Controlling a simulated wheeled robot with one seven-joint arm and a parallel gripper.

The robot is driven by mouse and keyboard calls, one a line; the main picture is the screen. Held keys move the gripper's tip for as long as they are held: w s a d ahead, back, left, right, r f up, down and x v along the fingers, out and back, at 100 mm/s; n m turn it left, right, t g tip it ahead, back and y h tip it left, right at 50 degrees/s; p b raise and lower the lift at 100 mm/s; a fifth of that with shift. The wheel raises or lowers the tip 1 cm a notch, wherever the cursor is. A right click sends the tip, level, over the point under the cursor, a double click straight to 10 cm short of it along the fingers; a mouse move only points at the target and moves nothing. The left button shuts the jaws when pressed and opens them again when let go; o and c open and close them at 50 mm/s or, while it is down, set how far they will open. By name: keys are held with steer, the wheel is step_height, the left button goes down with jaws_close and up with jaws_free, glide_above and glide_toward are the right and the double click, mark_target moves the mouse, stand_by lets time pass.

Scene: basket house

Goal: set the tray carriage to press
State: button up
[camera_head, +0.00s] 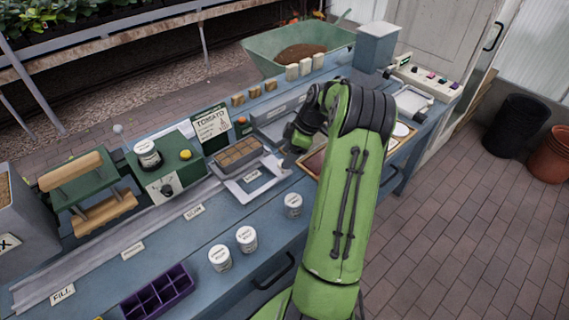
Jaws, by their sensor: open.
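The tray carriage (262,190) is a pale grey frame on the long rail, at the rail's right part. A brown celled seed tray (238,152) sits at its back. My gripper (284,164) is open at the carriage's right side, close above it; my arm partly hides it, and I cannot tell whether it touches. The rail (110,257) runs down to the lower left. Labels lie along its front edge: FILL (62,293) at the far left, then two small labels (132,250) and (194,211) too small to read surely.
A green box with a jar (147,153) and a tomato sign (211,122) stand behind the rail. Several white pots (246,239) and a purple celled tray (157,293) stand on the front of the bench. The rail between carriage and press looks clear.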

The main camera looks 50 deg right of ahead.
steer(key=x, duration=0.3)
steer(key=shift+f, duration=0.1)
steer(key=shift+c, duration=0.4)
jaws_close()
